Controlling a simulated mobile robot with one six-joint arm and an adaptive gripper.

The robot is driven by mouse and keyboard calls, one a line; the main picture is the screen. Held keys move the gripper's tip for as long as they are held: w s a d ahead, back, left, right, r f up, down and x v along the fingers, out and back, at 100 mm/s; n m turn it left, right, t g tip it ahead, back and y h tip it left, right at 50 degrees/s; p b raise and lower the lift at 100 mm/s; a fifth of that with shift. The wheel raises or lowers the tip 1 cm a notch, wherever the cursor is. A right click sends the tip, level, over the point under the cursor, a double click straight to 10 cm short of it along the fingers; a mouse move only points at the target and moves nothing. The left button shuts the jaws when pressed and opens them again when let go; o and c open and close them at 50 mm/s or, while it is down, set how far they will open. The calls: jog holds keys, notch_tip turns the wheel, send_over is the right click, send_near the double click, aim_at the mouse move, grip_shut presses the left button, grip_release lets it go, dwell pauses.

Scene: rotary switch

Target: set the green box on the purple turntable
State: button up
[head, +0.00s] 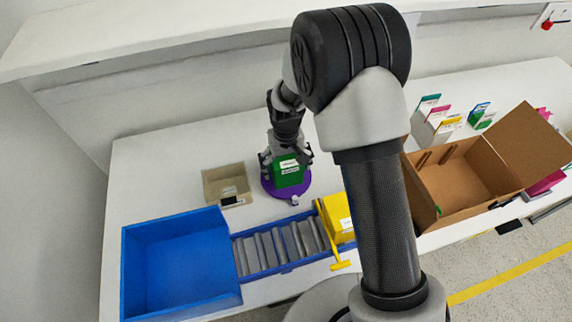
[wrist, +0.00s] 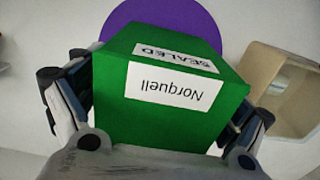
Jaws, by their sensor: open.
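The green box (head: 288,176) stands upright on the purple turntable (head: 267,187) in the head view. In the wrist view the green box (wrist: 118,108) fills the middle, with white labels reading "SEALED" and "Norquell". The purple turntable (wrist: 190,15) shows behind it. My gripper (head: 286,160) is over the box from above, with its fingers on either side of it. The wrist view shows my gripper (wrist: 160,112) open around the box; whether a finger touches it I cannot tell. The underside of the box is hidden.
A beige tray (head: 212,187) with small items stands left of the turntable. A blue bin (head: 135,262), a roller conveyor (head: 281,269) and a yellow box (head: 338,215) stand in front. An open cardboard box (head: 450,207) and several coloured boxes are at the right.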

notch_tip(320, 180, up, 12)
jog(key=p, duration=0.3)
jog(key=shift+r, duration=0.25)
jog(key=s+d+r+t, duration=0.1)
jog(key=s+d+r, duration=0.2)
jog(key=r, duration=0.2)
jog(key=s+d+r+m, duration=0.1)
jog(key=s+d+r, duration=0.15)
jog(key=r, duration=0.35)
jog(key=s+d+r+t, duration=0.1)
jog(key=s+d+r, duration=0.2)
jog(key=s+r, duration=0.15)
jog(key=s+d+r+m+t, duration=0.1)
jog(key=s+d+r, duration=0.1)
jog(key=s, duration=0.5)
jog(key=s+d+r+m+t, duration=0.1)
jog(key=s+d+r, duration=0.1)
jog(key=s, duration=0.6)
jog(key=shift+s+d+r+t, duration=0.3)
jog(key=shift+d+r, duration=0.1)
jog(key=shift+d, duration=0.5)
